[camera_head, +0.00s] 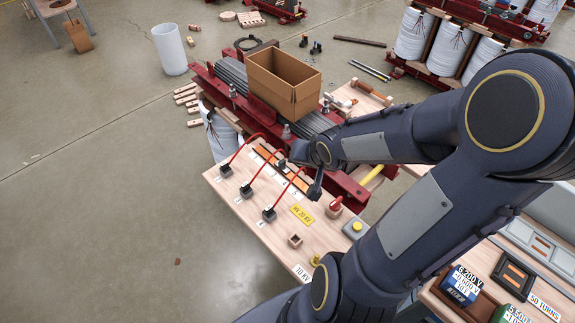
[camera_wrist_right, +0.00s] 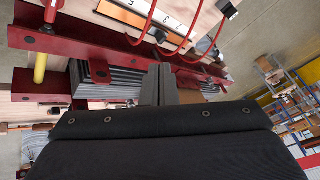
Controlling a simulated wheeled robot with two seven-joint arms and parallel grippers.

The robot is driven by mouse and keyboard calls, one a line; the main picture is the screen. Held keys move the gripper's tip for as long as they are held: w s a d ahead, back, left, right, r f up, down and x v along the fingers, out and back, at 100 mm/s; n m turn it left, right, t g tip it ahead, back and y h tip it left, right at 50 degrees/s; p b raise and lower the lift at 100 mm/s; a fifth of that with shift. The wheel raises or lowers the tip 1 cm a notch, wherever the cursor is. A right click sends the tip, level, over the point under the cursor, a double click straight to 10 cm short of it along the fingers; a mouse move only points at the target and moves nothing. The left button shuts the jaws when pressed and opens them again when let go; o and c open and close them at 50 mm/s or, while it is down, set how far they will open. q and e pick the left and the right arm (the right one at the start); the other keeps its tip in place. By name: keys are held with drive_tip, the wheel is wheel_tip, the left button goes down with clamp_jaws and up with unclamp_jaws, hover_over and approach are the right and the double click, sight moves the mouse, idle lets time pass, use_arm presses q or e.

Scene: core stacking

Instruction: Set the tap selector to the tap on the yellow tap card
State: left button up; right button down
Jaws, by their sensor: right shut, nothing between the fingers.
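A yellow card (camera_head: 302,214) reading HV 20 KV lies on the pale wooden board (camera_head: 240,205). I cannot tell whether it is the tap card. An orange strip (camera_head: 266,153) lies along the board's far edge, partly hidden by my arm; in the right wrist view the strip (camera_wrist_right: 128,14) carries white number labels at the top. I cannot make out the selector's setting. My right gripper (camera_head: 315,187) is above the board beside the strip, its fingers (camera_wrist_right: 160,85) together and empty. My left gripper is not in view.
Red cables (camera_head: 284,191) arch from black blocks (camera_head: 269,214) near the gripper. A red knob (camera_head: 335,205), yellow button (camera_head: 357,226) and small wooden block (camera_head: 295,240) stand close by. Beyond are a red frame with grey laminations and an open cardboard box (camera_head: 285,85). Floor at left is mostly clear.

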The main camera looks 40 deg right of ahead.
drive_tip(key=w+d+f+m+t, duration=0.1)
drive_tip(key=w+d+f+m, duration=0.2)
drive_tip(key=f, duration=0.4)
drive_tip(key=m+t+y, duration=0.2)
drive_tip(key=m+t, duration=0.2)
drive_tip(key=m, duration=0.1)
approach(283, 164)
drive_tip(key=b+x, duration=0.1)
drive_tip(key=x, duration=0.5)
drive_tip(key=shift+w+f+b, duration=0.15)
drive_tip(key=shift+f+b, duration=0.15)
drive_tip(key=w, duration=0.2)
drive_tip(key=w+b, duration=0.1)
drive_tip(key=w, duration=0.2)
drive_tip(key=shift+a, duration=0.2)
